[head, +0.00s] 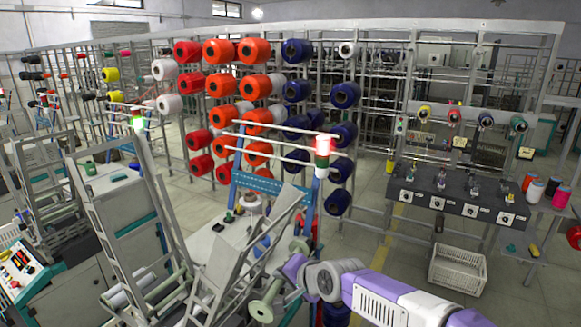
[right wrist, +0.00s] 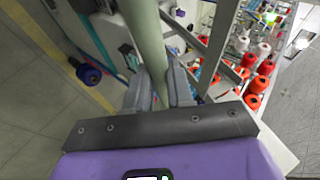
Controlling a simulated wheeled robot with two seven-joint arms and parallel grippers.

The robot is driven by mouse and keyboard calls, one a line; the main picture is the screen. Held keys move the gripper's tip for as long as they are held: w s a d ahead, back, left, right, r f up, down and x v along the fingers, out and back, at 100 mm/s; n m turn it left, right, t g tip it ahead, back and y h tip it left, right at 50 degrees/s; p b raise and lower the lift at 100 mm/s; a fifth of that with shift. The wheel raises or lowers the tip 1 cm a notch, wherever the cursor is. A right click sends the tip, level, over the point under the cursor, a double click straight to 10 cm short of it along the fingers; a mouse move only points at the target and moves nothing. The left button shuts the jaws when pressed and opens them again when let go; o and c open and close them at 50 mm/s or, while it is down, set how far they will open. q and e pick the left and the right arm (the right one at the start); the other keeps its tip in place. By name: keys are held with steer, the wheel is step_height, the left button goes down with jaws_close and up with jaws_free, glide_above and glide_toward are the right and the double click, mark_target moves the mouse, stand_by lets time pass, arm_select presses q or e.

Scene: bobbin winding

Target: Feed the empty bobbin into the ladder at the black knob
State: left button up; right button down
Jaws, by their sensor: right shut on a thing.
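The empty bobbin, a pale grey-green spool with wide flanges (head: 262,311), is in my right gripper (head: 288,272) at the bottom middle of the head view. In the right wrist view the bobbin's bare tube (right wrist: 147,42) runs between the two fingers of the right gripper (right wrist: 160,80), which is shut on it. A tilted grey metal ladder (head: 205,290) stands just left of the bobbin, apart from it as far as I can tell. A small dark knob (head: 229,216) shows on the pale machine top behind. My left gripper is not in view.
Another tilted ladder (head: 112,215) stands at the left, with pale rolls at its foot. A lit red-and-green signal lamp (head: 323,155) rises behind my gripper. Racks of coloured cones fill the back. A white crate (head: 457,270) sits on the floor at the right.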

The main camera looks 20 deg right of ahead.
step_height(320, 180, up, 30)
steer(key=s+m+t+y+p, duration=0.25)
steer(key=t+p, duration=0.35)
steer(key=p, duration=0.9)
step_height(320, 180, down, 6)
steer(key=w+a, duration=0.1)
steer(key=w, duration=0.1)
steer(key=shift+a+m, duration=0.3)
steer(key=shift+m, duration=0.05)
steer(key=shift+s+a+f+h, duration=0.1)
steer(key=shift+s+h, duration=0.1)
steer(key=shift+h, duration=0.05)
steer(key=shift+w, duration=0.1)
steer(key=shift+f+b, duration=0.15)
steer(key=shift+b, duration=0.2)
steer(key=shift+w+a+f+b, duration=0.25)
steer(key=shift+w+f+b, duration=0.05)
steer(key=shift+f+b, duration=0.65)
steer(key=shift+w+a+f+b, duration=0.25)
steer(key=shift+w+f+b, duration=0.1)
steer(key=shift+f+b, duration=0.6)
steer(key=shift+w+a+f+b, duration=0.3)
steer(key=shift+f+b, duration=0.45)
steer(key=shift+b, duration=0.35)
